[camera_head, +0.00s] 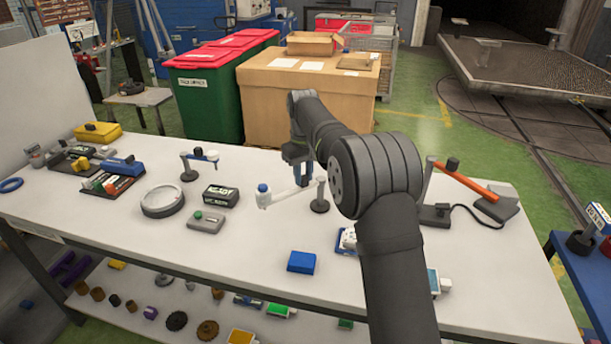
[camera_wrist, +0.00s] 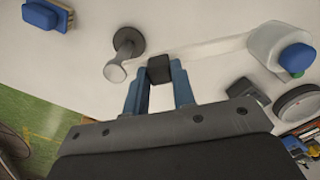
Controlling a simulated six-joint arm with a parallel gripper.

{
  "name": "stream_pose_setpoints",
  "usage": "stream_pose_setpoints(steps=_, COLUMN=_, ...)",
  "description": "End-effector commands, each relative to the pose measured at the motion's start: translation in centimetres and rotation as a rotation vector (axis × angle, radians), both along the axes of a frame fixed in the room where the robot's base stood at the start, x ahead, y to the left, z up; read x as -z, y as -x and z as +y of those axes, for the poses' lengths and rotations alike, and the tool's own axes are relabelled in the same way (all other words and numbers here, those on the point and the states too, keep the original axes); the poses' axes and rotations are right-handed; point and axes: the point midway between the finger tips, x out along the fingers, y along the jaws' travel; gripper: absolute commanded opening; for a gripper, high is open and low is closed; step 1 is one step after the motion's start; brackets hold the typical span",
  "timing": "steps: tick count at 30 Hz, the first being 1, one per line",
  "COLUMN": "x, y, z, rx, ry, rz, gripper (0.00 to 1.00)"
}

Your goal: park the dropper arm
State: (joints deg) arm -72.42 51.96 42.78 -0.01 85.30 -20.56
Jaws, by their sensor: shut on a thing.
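The dropper arm is a white bar (camera_head: 288,196) on a dark post with a round base (camera_head: 320,205). Its free end is a white head with a blue cap (camera_head: 263,188), pointing left over the table. In the wrist view the bar (camera_wrist: 215,45) runs from the post (camera_wrist: 124,52) to the blue-capped head (camera_wrist: 297,57). My gripper (camera_wrist: 159,75) is shut on the dark knob (camera_wrist: 159,68) on the bar, between post and head. In the head view my gripper (camera_head: 304,180) is partly hidden by my own arm.
A silver ring dish (camera_head: 162,201), a black READY box (camera_head: 220,196) and a grey box with a green button (camera_head: 206,222) stand left of the head. A second small swing arm (camera_head: 188,165) stands farther back. A blue block (camera_head: 301,263) lies in front. An orange lever (camera_head: 467,181) is at right.

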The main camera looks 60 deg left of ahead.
Motion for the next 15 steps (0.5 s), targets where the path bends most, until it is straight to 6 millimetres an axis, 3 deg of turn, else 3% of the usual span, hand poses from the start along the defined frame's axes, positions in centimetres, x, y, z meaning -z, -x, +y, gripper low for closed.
stream_pose_setpoints(steps=15, x=-0.18, y=0.03, z=0.32, rx=0.034, ry=-0.005, rz=-0.001, gripper=0.0)
